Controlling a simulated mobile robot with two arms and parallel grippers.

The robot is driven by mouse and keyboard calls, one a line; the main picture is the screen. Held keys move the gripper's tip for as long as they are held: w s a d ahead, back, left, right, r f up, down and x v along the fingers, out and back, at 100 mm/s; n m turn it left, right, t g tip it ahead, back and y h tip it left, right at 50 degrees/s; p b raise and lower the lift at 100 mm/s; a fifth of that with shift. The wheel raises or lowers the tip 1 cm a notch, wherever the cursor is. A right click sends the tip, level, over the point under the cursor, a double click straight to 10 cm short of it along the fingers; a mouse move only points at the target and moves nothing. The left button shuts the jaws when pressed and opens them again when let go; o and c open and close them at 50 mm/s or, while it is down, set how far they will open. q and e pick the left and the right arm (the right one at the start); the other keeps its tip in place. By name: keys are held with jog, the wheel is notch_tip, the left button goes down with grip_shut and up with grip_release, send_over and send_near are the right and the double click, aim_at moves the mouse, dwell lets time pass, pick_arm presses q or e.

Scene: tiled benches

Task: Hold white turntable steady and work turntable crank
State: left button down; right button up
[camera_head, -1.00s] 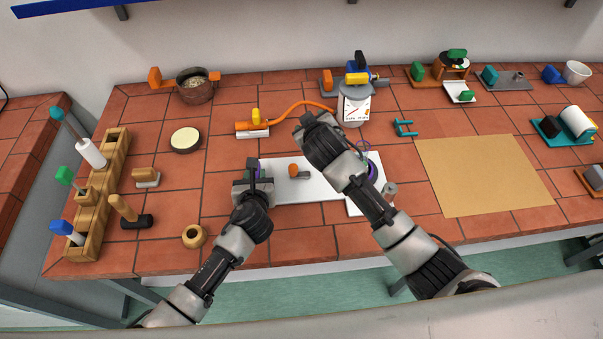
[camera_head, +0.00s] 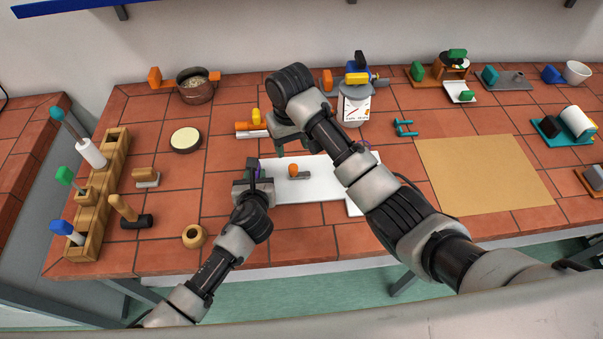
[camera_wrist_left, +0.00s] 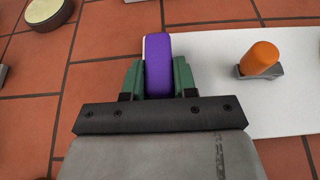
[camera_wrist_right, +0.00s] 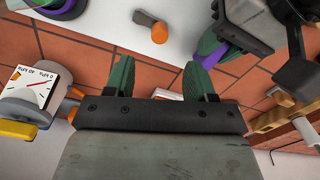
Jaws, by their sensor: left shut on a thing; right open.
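The white turntable board (camera_head: 325,190) lies flat on the tiled bench, with a small orange knob on a grey crank arm (camera_head: 294,169) near its left part. My left gripper (camera_head: 253,174) is shut on a purple grip (camera_wrist_left: 158,62) at the board's left end. The orange knob also shows in the left wrist view (camera_wrist_left: 259,58), to the right of that grip. My right gripper (camera_wrist_right: 155,78) is open and empty, above the bench behind the board's left part. The knob appears beyond its fingers in the right wrist view (camera_wrist_right: 159,32). My right arm hides the board's right end.
An orange and white tool (camera_head: 247,130) lies behind the left gripper. A round tin (camera_head: 186,139), a mallet (camera_head: 130,214) and a wooden rack (camera_head: 98,195) are at left. A tan mat (camera_head: 480,172) lies at right.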

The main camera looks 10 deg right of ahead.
aim_at(293, 166)
notch_tip(293, 166, down, 9)
dwell(0.5)
jog(key=shift+c, duration=0.4)
